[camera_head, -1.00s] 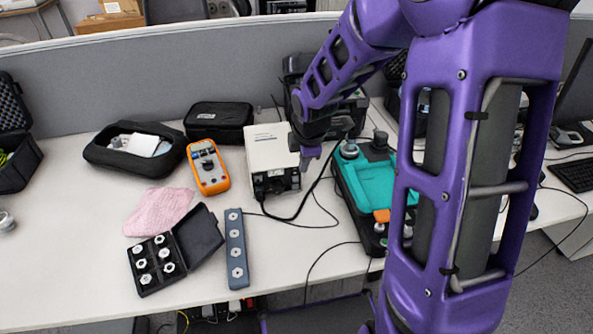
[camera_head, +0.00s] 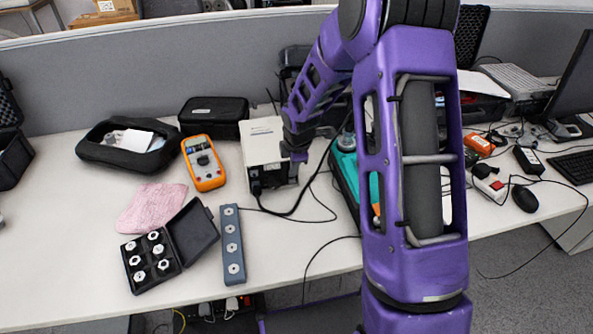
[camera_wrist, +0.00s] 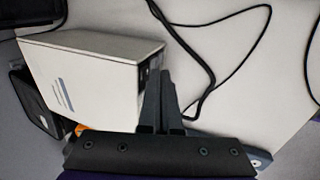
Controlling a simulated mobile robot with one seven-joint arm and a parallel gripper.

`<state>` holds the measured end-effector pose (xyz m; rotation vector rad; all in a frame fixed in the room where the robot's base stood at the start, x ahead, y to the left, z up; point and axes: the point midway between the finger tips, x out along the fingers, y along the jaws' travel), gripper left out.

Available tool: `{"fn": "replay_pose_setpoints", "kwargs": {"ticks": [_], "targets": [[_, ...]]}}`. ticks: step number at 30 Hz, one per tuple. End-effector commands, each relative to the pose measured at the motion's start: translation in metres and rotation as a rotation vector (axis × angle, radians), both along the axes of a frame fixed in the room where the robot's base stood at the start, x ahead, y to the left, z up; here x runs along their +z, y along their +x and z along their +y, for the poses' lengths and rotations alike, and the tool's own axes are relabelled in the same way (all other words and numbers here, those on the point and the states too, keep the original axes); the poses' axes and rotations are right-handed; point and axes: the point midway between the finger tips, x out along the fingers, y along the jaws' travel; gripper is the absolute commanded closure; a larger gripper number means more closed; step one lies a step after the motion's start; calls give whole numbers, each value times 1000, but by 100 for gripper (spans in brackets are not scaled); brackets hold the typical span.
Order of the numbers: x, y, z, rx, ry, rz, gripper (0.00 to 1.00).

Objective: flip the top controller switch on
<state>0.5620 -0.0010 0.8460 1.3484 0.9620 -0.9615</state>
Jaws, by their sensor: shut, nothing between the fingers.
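The controller looks to be the white box (camera_head: 262,142) with a dark front panel (camera_head: 272,178), standing at the middle of the table. The white box also shows in the wrist view (camera_wrist: 85,75), at left. The top switch cannot be made out in either view. My gripper (camera_head: 296,156) is at the right front side of the box, close to its front panel. In the wrist view my gripper's dark fingers (camera_wrist: 161,92) are together and empty, beside the box's dark panel edge. I cannot tell whether they touch it.
A teal-topped device (camera_head: 347,165) stands to the right, partly behind my arm. Black cables lie in front of the box. An orange multimeter (camera_head: 204,163), a blue-grey bar (camera_head: 232,245) and an open case of hex pieces (camera_head: 150,257) are left.

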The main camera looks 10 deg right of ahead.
Motion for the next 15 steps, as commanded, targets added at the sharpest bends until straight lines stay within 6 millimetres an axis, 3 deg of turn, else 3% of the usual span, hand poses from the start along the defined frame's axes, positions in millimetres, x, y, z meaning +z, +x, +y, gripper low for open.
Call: {"fn": "replay_pose_setpoints", "kwargs": {"ticks": [15], "targets": [[-6,10,0,0,0,-2,100]]}}
